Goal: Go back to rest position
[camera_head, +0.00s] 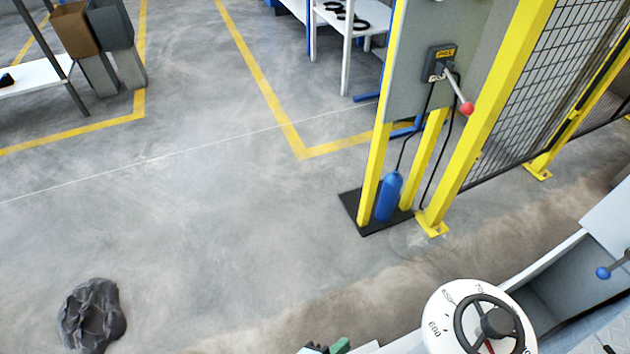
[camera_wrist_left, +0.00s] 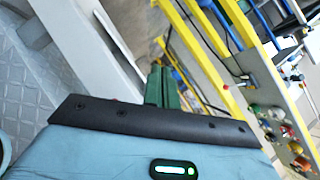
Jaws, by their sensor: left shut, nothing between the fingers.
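My left gripper (camera_head: 327,348) shows only as a small green and dark tip at the bottom edge of the head view. In the left wrist view its green fingers (camera_wrist_left: 164,88) stand together beyond the dark bar of the gripper body. They are shut with nothing between them. My right gripper is in neither view.
A white dial with a black handwheel (camera_head: 487,322) is close right of my left gripper. A yellow-framed post (camera_head: 415,150) carries a lever with a red knob (camera_head: 466,108). A dark crumpled lump (camera_head: 92,316) lies on the floor at left. The middle floor is clear.

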